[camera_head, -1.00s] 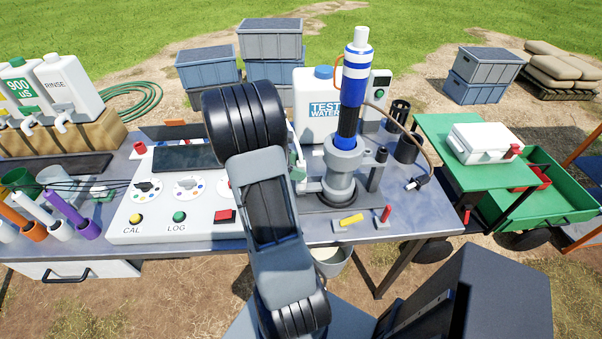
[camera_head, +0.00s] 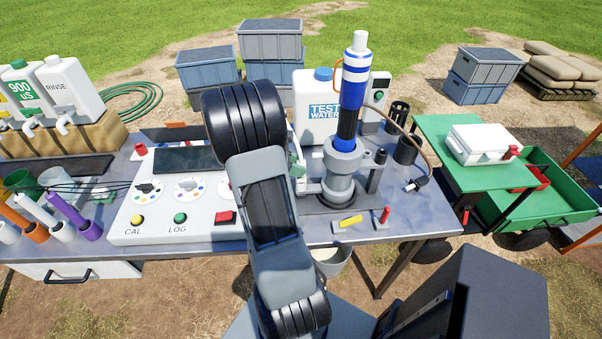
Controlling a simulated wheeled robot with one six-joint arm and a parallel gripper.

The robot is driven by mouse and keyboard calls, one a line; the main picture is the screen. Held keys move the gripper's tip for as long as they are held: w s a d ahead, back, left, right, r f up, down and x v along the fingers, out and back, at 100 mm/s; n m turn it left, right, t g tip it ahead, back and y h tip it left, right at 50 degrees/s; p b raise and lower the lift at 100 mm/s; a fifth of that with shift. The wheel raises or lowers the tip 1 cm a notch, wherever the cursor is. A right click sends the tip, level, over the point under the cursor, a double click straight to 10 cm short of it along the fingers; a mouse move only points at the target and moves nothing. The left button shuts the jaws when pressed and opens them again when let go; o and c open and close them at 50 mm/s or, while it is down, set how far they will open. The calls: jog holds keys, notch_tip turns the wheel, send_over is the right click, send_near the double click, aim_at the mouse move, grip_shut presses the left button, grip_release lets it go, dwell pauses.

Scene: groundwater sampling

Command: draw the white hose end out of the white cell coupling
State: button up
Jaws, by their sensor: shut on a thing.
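My arm stands in front of the bench and hides most of my gripper (camera_head: 297,170). Only a small grey and pale green part shows at the arm's right edge, left of the grey flow cell (camera_head: 339,180). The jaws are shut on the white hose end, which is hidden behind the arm. The white cell coupling cannot be made out clearly, so I cannot tell whether the hose end is still inside it. A blue and white striped cylinder (camera_head: 354,85) stands upright in the cell.
The control panel (camera_head: 150,235) with dials and buttons is left of my arm. A test water jug (camera_head: 310,90) stands behind the cell. A yellow piece (camera_head: 351,221) and a red piece (camera_head: 385,215) lie in front. The bench's right front (camera_head: 425,215) is clear.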

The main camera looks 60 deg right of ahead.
jog(key=shift+r+p, duration=2.05)
jog(key=shift+r, duration=0.4)
